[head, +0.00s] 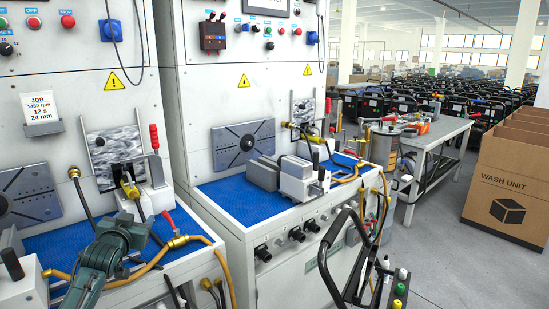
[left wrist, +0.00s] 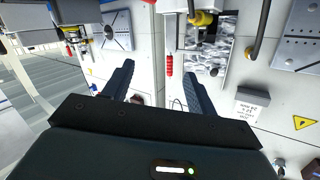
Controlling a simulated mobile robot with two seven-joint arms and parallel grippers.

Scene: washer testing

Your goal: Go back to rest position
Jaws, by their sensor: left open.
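My left arm (head: 108,252) comes in at the lower left of the head view, over the front of the left test bench. My left gripper (left wrist: 158,62) shows in the left wrist view with its two dark fingers spread apart and nothing between them. Beyond the fingers are the bench's pale panel and a red-handled clamp (left wrist: 169,66), apart from the fingers. The fingertips cannot be made out clearly in the head view. My right gripper is not in view.
The left bench has a blue mat (head: 62,240), a yellow fitting (head: 131,190) and an orange hose (head: 205,239) close to my arm. The middle bench carries a grey vise (head: 300,184). A black tubular frame (head: 335,235) stands in front.

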